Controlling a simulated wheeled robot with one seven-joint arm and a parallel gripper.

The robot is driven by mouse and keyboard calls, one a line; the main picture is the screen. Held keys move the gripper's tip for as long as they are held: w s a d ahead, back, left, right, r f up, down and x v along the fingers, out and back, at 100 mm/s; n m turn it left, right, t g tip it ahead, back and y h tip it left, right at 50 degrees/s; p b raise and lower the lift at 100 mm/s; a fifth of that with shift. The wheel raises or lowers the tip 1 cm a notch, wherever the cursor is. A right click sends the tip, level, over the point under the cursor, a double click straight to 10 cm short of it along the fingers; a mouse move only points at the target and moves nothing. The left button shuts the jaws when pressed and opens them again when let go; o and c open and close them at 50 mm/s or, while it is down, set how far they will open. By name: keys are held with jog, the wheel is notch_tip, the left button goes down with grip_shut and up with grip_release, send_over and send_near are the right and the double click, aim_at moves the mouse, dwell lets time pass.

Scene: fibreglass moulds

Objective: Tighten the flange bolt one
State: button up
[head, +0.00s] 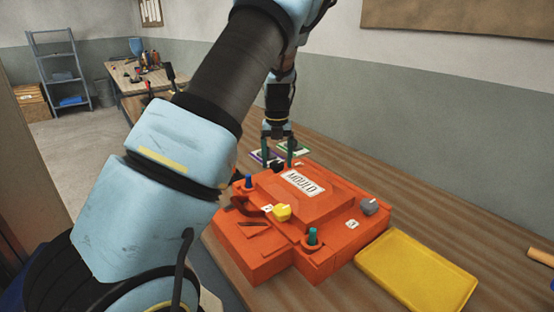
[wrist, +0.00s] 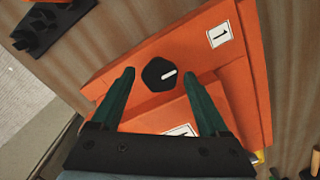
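The orange mould (head: 262,262) lies on the wooden bench, with a MOULD label on top. In the wrist view, a black hexagonal bolt head (wrist: 159,74) with a white line sits on the orange flange (wrist: 130,60), near a white label marked 1 (wrist: 220,36). My gripper (head: 278,160) points down at the mould's far side. Its two green fingers are spread and empty. In the wrist view the bolt head shows between the fingertips, with gaps on both sides; I cannot tell their height above it. This black bolt head cannot be made out in the head view.
The mould also carries blue (head: 248,181), yellow (head: 282,213), teal (head: 313,236) and grey (head: 369,207) fittings. A yellow tray (head: 415,275) lies to its right. A black rack-like piece (wrist: 45,25) lies upper left in the wrist view.

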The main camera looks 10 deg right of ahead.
grip_shut()
dwell(0.4)
jog(key=shift+r, duration=0.1)
